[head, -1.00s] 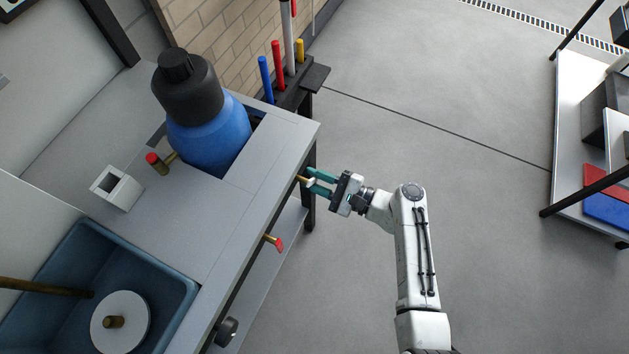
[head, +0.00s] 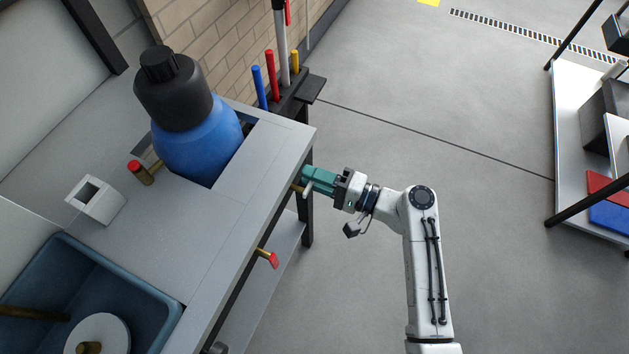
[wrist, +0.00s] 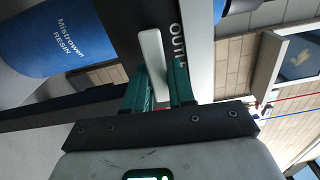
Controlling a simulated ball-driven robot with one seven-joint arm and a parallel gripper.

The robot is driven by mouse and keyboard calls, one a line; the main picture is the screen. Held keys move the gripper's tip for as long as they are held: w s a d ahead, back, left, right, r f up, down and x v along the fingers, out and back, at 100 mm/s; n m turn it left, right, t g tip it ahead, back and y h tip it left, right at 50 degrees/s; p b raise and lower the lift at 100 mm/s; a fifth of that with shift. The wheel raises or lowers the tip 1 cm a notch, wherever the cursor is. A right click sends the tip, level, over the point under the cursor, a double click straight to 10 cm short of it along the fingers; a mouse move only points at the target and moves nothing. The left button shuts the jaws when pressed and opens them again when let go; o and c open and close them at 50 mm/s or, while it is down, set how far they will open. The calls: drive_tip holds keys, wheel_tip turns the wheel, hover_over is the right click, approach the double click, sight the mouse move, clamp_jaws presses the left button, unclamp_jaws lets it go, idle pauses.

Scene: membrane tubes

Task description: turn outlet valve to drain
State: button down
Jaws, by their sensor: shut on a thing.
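The outlet valve's white lever handle (wrist: 152,58) stands in front of a dark panel in the wrist view, beside a partly hidden label starting "OUTL". In the head view, its brass stem (head: 297,188) sticks out from the bench's right edge, with a bit of the white handle beside it. My gripper (head: 309,178), with teal fingers, reaches in from the right and is shut on the handle. In the wrist view, my gripper (wrist: 163,88) has one finger on each side of the handle's lower part. The fingers hide the grip contact.
A red-tipped brass valve (head: 268,259) projects from the same bench side. The grey bench (head: 245,205) holds a blue bottle (head: 200,140), another red-tipped valve (head: 139,172), a white square tube (head: 95,199) and a blue sink (head: 150,290).

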drive_tip(key=shift+s+r+n, duration=0.1)
drive_tip(key=shift+n, duration=0.4)
drive_tip(key=c, duration=1)
unclamp_jaws()
drive_tip(key=shift+c, duration=0.2)
drive_tip(key=v, duration=1)
drive_tip(key=shift+d, duration=0.4)
drive_tip(key=shift+s, duration=0.1)
